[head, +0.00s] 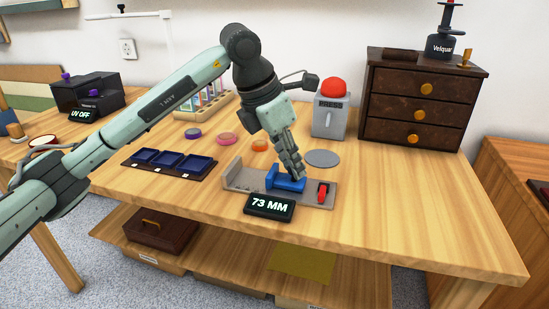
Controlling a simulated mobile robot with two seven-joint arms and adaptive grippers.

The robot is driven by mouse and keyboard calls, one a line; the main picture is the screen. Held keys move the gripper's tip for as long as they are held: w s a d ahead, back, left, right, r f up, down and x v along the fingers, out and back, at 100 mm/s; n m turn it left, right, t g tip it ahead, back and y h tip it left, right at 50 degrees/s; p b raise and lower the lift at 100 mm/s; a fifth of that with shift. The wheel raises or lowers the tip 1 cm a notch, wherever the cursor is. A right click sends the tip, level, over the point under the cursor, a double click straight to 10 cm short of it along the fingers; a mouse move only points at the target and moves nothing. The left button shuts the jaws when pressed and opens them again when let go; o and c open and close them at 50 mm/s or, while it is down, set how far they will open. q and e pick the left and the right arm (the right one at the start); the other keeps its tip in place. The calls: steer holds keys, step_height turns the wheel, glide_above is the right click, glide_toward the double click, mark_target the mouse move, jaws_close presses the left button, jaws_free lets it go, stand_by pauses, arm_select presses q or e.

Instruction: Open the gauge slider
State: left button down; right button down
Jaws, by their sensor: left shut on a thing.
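The gauge (240,180) is a grey tray-like fixture on the wooden table, with a display (269,206) at its front reading "73 MM". A blue slider (285,182) sits on it right of the middle. A small red part (322,191) is at the gauge's right end. My left gripper (293,177) reaches down from above and is shut on the blue slider, hiding part of it. My right gripper is not in view.
A grey "PRESS" box with a red button (333,91) and a dark drawer cabinet (416,104) stand behind. A dark tray with blue compartments (169,163) lies left. Colored discs (227,138) and a grey disc (322,158) lie behind the gauge. The table's right front is clear.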

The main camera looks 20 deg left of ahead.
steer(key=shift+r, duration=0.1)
arm_select(q)
steer(key=c, duration=1.5)
jaws_free()
steer(key=shift+o, duration=0.8)
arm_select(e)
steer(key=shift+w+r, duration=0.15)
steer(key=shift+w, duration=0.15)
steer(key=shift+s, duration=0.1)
arm_select(q)
steer(key=shift+a+r, duration=0.1)
steer(key=shift+r, duration=0.1)
steer(key=v, duration=1.1)
steer(key=shift+s+r, duration=0.2)
steer(key=shift+r, duration=0.05)
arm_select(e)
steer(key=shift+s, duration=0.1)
arm_select(q)
steer(key=shift+a, duration=0.1)
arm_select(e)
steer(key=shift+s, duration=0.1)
